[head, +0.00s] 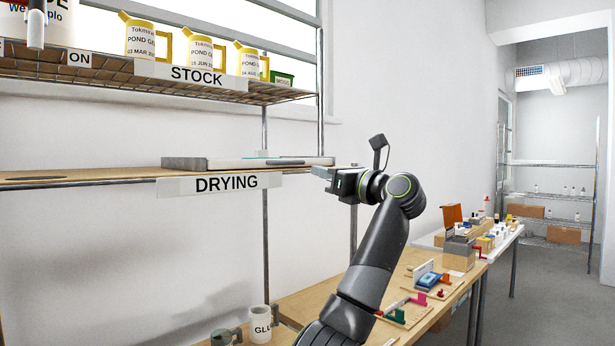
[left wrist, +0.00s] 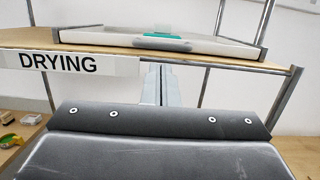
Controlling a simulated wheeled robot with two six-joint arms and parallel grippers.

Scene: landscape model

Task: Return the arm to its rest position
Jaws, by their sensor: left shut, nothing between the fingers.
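My left arm rises from the bottom middle of the head view. Its gripper (head: 322,172) is shut and empty, close to the right end of the DRYING shelf (head: 90,177). In the left wrist view the closed fingers (left wrist: 160,85) point toward the shelf's front edge, just right of its label (left wrist: 75,63). A flat pale board or tray (head: 235,162) lies on that shelf, with a small teal and grey item on it (left wrist: 163,42). The gripper appears apart from the board; whether it touches the shelf edge I cannot tell. My right gripper is not in view.
The STOCK shelf (head: 205,84) above holds several yellow-handled jugs (head: 201,52). Metal posts (head: 265,225) support the shelves. Below, a wooden bench (head: 325,292) carries a white mug (head: 260,323) and small colourful parts. A floor aisle (head: 535,290) is clear at right.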

